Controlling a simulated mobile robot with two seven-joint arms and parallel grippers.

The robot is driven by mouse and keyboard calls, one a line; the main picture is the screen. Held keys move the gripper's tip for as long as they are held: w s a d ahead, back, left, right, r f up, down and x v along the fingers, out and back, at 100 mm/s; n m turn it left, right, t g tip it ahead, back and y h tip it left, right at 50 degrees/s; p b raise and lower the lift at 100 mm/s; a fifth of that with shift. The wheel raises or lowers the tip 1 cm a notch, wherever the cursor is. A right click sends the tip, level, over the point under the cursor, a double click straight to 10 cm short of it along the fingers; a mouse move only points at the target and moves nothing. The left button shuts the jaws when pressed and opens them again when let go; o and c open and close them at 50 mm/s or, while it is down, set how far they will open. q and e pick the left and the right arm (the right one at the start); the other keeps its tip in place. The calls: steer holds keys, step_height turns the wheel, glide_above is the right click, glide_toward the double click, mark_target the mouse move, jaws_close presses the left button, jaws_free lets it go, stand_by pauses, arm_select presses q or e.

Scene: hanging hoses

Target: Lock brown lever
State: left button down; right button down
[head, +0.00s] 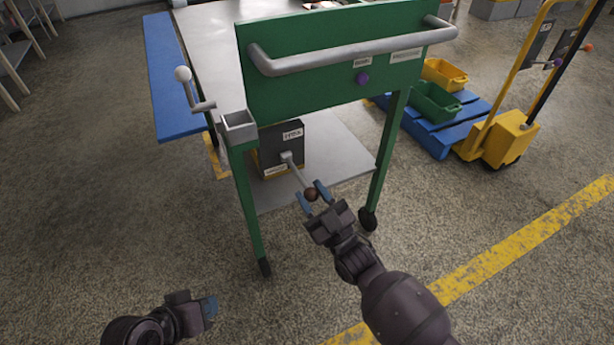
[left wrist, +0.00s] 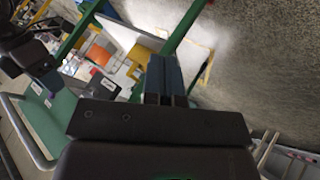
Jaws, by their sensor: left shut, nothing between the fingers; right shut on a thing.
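The brown lever is a grey rod with a brown ball knob (head: 311,194) at its end. It sticks out from a dark box (head: 281,150) under the green cart, pointing down and to the right. My right gripper (head: 312,196) has its blue fingers on either side of the knob and is shut on it. My left gripper (head: 209,308) is low at the left of the head view, away from the cart, shut and empty. Its closed fingers also show in the left wrist view (left wrist: 165,80).
A yellow pallet truck (head: 497,138) stands at right. The floor in front is clear.

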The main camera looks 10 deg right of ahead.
arm_select(q)
steer(key=w+d+r+g+h, duration=0.25)
steer(key=w+d+r, duration=0.4)
steer(key=d, duration=0.35)
arm_select(e)
steer(key=shift+f, duration=0.1)
arm_select(q)
step_height(320, 180, up, 22)
steer(key=n+g+y, duration=0.3)
steer(key=g+y, duration=0.1)
steer(key=y, duration=0.3)
glide_above(307, 188)
steer(key=a+t, duration=0.1)
steer(key=shift+n+y, duration=0.4)
steer(key=shift+y, duration=0.15)
steer(key=f, duration=1.1)
steer(key=shift+w+d+f, duration=0.2)
steer(key=shift+d+f, duration=0.1)
steer(key=shift+f, duration=0.05)
steer(key=shift+s+d+f, duration=0.2)
steer(key=shift+s+f, duration=0.05)
steer(key=shift+f, duration=0.35)
